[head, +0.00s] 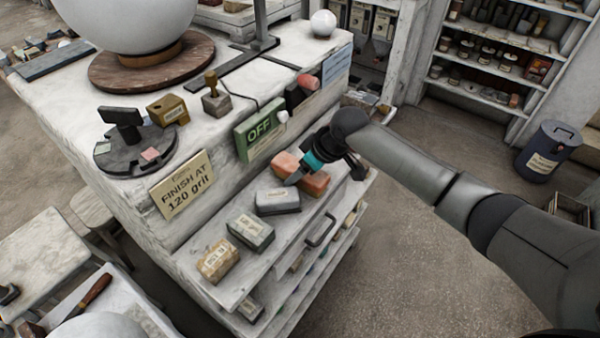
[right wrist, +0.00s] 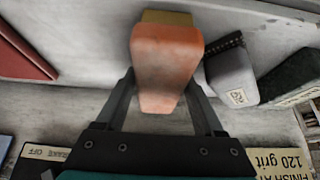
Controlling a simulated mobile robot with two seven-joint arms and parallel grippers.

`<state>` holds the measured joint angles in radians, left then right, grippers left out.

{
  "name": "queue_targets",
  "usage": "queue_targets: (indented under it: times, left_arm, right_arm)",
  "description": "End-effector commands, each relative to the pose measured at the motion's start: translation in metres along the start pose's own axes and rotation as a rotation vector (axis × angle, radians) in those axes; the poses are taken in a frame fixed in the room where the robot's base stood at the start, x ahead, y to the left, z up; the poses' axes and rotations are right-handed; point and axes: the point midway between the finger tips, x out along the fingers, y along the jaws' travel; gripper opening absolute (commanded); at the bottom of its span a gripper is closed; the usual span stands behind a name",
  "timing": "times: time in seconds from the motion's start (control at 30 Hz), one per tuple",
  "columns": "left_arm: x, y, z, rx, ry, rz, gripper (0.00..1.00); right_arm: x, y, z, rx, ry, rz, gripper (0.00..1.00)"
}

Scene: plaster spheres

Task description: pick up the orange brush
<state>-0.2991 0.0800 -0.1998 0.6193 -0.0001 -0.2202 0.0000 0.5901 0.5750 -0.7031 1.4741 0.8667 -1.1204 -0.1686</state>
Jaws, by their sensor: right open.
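The orange brush (head: 315,184) lies on the pale shelf ledge below the OFF sign, at the far end of a row of blocks. In the head view a finger of my right gripper (head: 299,175) crosses in front of it, so orange shows on both sides. In the right wrist view the orange brush (right wrist: 165,60) lies lengthwise between the two spread fingers of my right gripper (right wrist: 160,103), with a tan end at the top. Gaps show beside it near the fingers; I cannot tell whether either finger touches it. My left gripper is not in view.
A grey brush (head: 277,201) lies close beside the orange one. A dark grey block (head: 251,231) and a tan block (head: 217,260) continue the row. A drawer handle (head: 322,231) sticks out below the ledge.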

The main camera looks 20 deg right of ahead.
Motion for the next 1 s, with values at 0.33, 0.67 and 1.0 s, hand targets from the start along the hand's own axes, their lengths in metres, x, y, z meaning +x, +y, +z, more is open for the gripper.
queue_targets:
  times: [0.33,0.67,1.0]
  left_arm:
    - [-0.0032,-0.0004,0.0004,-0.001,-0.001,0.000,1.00]
    - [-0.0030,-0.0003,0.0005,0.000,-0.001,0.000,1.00]
    - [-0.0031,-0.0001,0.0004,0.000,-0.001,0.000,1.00]
  right_arm:
    - [0.0035,-0.0002,0.0024,0.001,-0.001,0.000,0.70]
    - [0.0036,-0.0003,0.0022,0.000,-0.001,0.000,0.54]
    - [0.0035,-0.0003,0.0021,0.000,0.000,0.000,0.16]
